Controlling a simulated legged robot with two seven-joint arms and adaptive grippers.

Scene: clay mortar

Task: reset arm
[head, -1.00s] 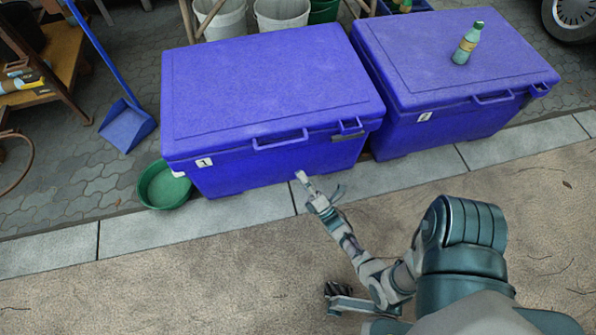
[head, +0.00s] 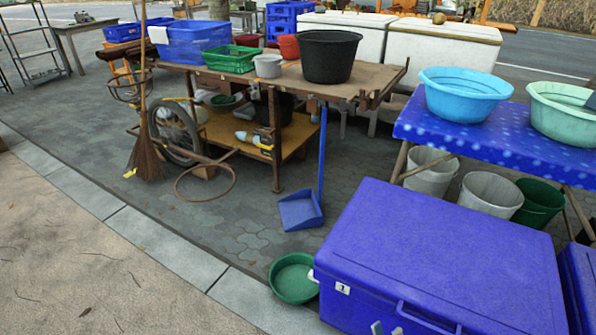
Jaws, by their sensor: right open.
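Only the fingertips of my right gripper (head: 387,329) show, at the bottom edge of the head view. They are two small grey tips, apart, in front of the blue cooler box (head: 440,255) at the lower right. I see nothing between them. The rest of the right arm is below the frame. My left gripper is not in view.
A green basin (head: 294,280) sits left of the box, with a blue dustpan (head: 300,210) behind it. A wooden cart (head: 300,82) carries tubs and crates. A table with a blue cloth (head: 480,128) stands at the right. The pavement at the left is clear.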

